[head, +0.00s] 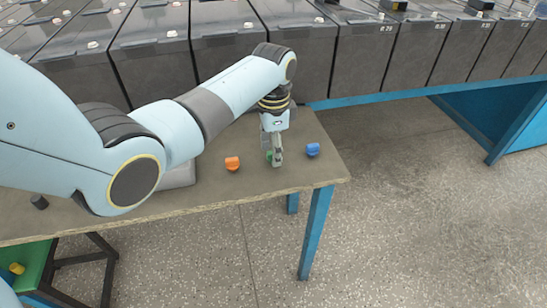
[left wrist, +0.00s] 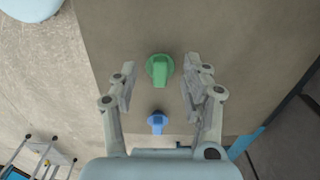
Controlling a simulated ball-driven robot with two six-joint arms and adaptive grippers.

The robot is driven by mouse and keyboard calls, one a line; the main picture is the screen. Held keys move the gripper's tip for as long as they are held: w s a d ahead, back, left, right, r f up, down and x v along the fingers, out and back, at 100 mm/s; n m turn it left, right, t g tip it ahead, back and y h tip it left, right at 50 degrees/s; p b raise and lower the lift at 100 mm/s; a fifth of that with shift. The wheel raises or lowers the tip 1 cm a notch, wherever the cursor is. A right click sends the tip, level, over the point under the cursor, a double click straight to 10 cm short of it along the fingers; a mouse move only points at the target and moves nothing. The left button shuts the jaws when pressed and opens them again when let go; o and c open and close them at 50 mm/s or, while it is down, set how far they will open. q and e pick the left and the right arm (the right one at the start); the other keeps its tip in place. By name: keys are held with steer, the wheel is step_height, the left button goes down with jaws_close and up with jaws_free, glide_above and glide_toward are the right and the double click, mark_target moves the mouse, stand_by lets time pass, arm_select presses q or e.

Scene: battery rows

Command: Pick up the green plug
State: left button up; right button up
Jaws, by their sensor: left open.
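The green plug (left wrist: 159,70) stands on the table between the open fingers of my left gripper (left wrist: 160,85) in the left wrist view, with a gap on both sides. In the head view the green plug (head: 269,156) is mostly hidden behind the fingers of my left gripper (head: 274,158), which points down at the table. My right gripper does not show in either view.
An orange plug (head: 232,163) stands left of the gripper and a blue plug (head: 313,149) right of it. The table (head: 215,192) ends just right of the blue plug. Battery rows (head: 300,40) stand behind. A dark piece (head: 39,201) lies at the left.

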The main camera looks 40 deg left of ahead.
arm_select(q)
steer(key=shift+f, duration=0.7)
steer(key=c, duration=0.7)
steer(key=shift+o, duration=0.2)
steer(key=shift+r, duration=0.15)
step_height(320, 180, up, 4)
steer(key=shift+w+r+p, duration=0.1)
steer(key=shift+r+p, duration=0.1)
steer(key=shift+p, duration=0.3)
steer(key=w+d+r+b, duration=0.1)
steer(key=w+d+r, duration=0.5)
steer(key=d, duration=0.3)
steer(key=shift+w+d+r, duration=0.2)
steer(key=shift+w, duration=0.15)
